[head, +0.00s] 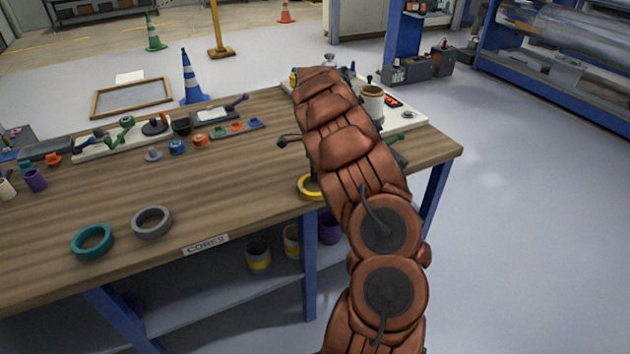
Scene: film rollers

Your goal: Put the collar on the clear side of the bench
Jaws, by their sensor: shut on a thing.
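A yellow ring-shaped collar (308,188) shows at the bench's front edge, its right part hidden behind my copper arm. A sliver of my dark gripper (314,174) shows just above it; the fingertips are mostly hidden. The gripper appears shut on this collar. I cannot tell whether the collar touches the bench top. The wooden bench (245,190) has a teal ring (92,242) and a grey ring (152,222) lying flat at its front left, beside a "CORES" label (206,244).
Small coloured parts and tools on trays (120,138) line the bench's back. A cream cup (372,100) stands at the back right. Wood between the grey ring and yellow collar is bare. Cups (258,255) sit on the lower shelf. A blue cone (191,78) stands behind the bench.

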